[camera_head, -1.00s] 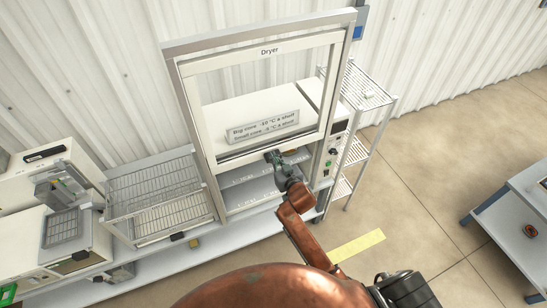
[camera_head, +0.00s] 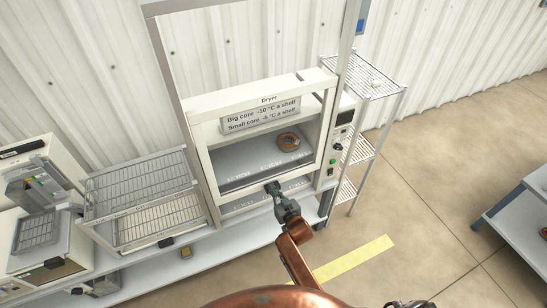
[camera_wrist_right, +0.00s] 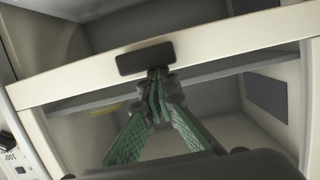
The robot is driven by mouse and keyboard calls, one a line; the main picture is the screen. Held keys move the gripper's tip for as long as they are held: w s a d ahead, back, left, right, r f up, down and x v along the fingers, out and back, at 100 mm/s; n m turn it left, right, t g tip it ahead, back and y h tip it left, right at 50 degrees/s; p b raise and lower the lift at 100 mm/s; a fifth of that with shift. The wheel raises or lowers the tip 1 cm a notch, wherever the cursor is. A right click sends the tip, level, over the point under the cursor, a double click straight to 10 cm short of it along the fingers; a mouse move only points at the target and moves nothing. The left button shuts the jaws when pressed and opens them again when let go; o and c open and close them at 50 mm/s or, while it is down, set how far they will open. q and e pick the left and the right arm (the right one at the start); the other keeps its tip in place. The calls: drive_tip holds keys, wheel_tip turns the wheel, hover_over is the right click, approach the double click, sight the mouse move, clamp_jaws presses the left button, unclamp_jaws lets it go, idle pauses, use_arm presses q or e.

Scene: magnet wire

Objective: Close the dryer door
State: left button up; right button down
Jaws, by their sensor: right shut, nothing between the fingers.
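The dryer door (camera_head: 265,101) is a pale frame with a see-through pane, labelled "Dryer" on its top rail. It hangs in the tall metal guide frame, partly lowered, over the dryer's front. In the right wrist view its bottom rail (camera_wrist_right: 230,50) crosses the picture with a dark handle (camera_wrist_right: 145,58) on it. My right gripper (camera_head: 273,187) is at the middle of this rail. Its green fingers (camera_wrist_right: 157,78) are shut with nothing between them, tips at the handle's lower edge; contact is hard to tell.
A brown ring-shaped core (camera_head: 289,141) lies inside the dryer. Wire baskets (camera_head: 140,185) stand to the left and a wire rack (camera_head: 365,80) to the right. A table (camera_head: 525,215) is at the far right. Open floor lies between rack and table.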

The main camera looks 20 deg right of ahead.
use_arm(q)
wheel_tip(320, 180, down, 11)
drive_tip(key=s+b, duration=0.3)
drive_tip(key=b, duration=0.6)
drive_tip(key=shift+g+b, duration=0.3)
use_arm(e)
wheel_tip(320, 180, down, 18)
drive_tip(key=shift+f, duration=0.2)
drive_tip(key=shift+s+f, duration=0.15)
use_arm(q)
drive_tip(key=shift+w, duration=0.1)
drive_tip(key=r+p, duration=0.2)
drive_tip(key=w+r+p, duration=0.1)
drive_tip(key=p, duration=0.1)
drive_tip(key=r+p, duration=0.1)
drive_tip(key=r, duration=0.1)
drive_tip(key=shift+w+r+p, duration=0.35)
drive_tip(key=shift+p, duration=0.05)
use_arm(e)
drive_tip(key=s+d+r, duration=0.1)
drive_tip(key=s+r, duration=0.6)
drive_tip(key=s, duration=0.2)
drive_tip(key=shift+s+r, duration=0.15)
drive_tip(key=shift+r, duration=0.05)
drive_tip(key=shift+f, duration=0.1)
